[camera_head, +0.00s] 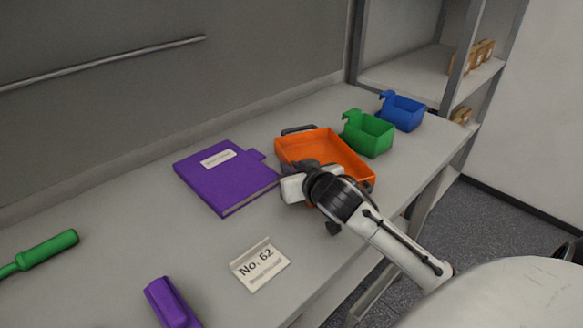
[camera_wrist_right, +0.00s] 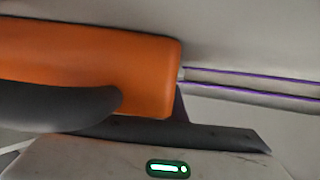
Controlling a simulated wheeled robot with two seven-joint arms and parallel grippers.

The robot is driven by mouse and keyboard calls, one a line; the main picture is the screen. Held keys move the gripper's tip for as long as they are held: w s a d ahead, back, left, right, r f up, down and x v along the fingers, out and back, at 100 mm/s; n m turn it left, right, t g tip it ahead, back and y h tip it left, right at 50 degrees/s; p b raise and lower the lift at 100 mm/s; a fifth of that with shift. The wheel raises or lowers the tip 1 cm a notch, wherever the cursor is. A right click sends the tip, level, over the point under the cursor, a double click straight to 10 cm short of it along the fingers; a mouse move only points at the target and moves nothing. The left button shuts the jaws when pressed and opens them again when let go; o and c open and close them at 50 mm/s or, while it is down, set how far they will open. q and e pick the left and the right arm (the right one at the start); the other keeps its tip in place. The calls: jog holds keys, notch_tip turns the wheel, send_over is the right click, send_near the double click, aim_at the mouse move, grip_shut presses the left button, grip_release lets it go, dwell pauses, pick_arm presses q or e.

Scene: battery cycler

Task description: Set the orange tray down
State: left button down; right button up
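The orange tray (camera_head: 341,148) is an open, shallow tray with a dark handle at its far left end. It is level, on or just above the grey bench; any gap beneath is hidden. My right gripper (camera_head: 308,178) is at the tray's near end, overlapping its near left corner. In the right wrist view the orange wall (camera_wrist_right: 95,70) fills the upper left, and a dark rounded part crosses in front of it. My left gripper is out of view.
A purple book (camera_head: 225,178) lies left of the tray. A green bin (camera_head: 368,134) and blue bin (camera_head: 402,111) stand to its right. A "No. 62" sign (camera_head: 260,265), a purple object (camera_head: 170,303) and a green-handled tool (camera_head: 45,250) are nearer. Bench (camera_head: 125,240) is clear between them.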

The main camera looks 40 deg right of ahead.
jog(key=shift+o, duration=1.1)
jog(key=shift+r, duration=0.1)
